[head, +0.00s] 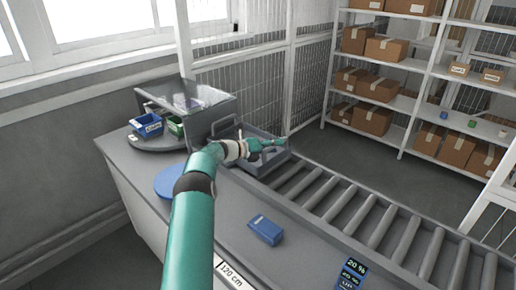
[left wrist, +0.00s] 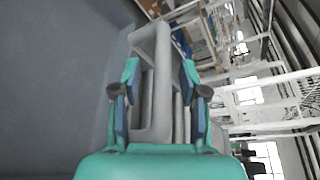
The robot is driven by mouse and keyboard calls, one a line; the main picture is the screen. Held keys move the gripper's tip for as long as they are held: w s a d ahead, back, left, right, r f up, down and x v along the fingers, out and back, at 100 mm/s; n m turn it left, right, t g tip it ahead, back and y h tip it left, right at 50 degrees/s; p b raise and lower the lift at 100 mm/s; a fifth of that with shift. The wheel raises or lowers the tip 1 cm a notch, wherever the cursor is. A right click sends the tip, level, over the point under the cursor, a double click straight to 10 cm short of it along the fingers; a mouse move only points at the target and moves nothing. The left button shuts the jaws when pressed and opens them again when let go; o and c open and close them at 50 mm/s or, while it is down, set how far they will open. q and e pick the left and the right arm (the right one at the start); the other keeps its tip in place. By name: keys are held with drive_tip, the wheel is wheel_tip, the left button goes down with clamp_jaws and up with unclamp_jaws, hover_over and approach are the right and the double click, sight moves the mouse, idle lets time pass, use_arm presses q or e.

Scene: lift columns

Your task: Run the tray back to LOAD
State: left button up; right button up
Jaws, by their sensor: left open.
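The grey tray (head: 271,164) sits at the far end of the roller conveyor, with a raised handle at its left side. My left gripper (head: 278,143) is over the tray's near right part in the head view. In the left wrist view my left gripper (left wrist: 158,76) is open, with a pale grey handle-like loop (left wrist: 163,55) between its fingers. I cannot tell whether the fingers touch the loop. My forearm hides part of the tray. No LOAD marking is readable. My right gripper is not in view.
The roller conveyor (head: 345,205) runs clear toward the lower right. Beside it, the grey counter holds a blue box (head: 265,229), a blue disc (head: 169,182) and a small display (head: 352,272). A blue bin (head: 146,125) stands under a hood. Shelves with cartons (head: 372,118) stand behind.

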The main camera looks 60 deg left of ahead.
use_arm(q)
drive_tip(key=v, duration=1.1)
drive_tip(key=shift+s, duration=0.2)
drive_tip(key=m+t+y+b, duration=0.2)
drive_tip(key=m+y+b, duration=0.4)
drive_tip(key=b, duration=0.2)
approach(267, 150)
drive_tip(key=p+x, duration=0.1)
drive_tip(key=x, duration=0.2)
drive_tip(key=p+x, duration=0.2)
drive_tip(key=x, duration=0.2)
drive_tip(key=p+x, duration=0.2)
drive_tip(key=x, duration=0.1)
drive_tip(key=shift+w+a+f, duration=0.25)
drive_tip(key=shift+a+f, duration=0.05)
drive_tip(key=shift+a, duration=0.1)
drive_tip(key=shift+w+a, duration=0.2)
drive_tip(key=shift+w, duration=0.45)
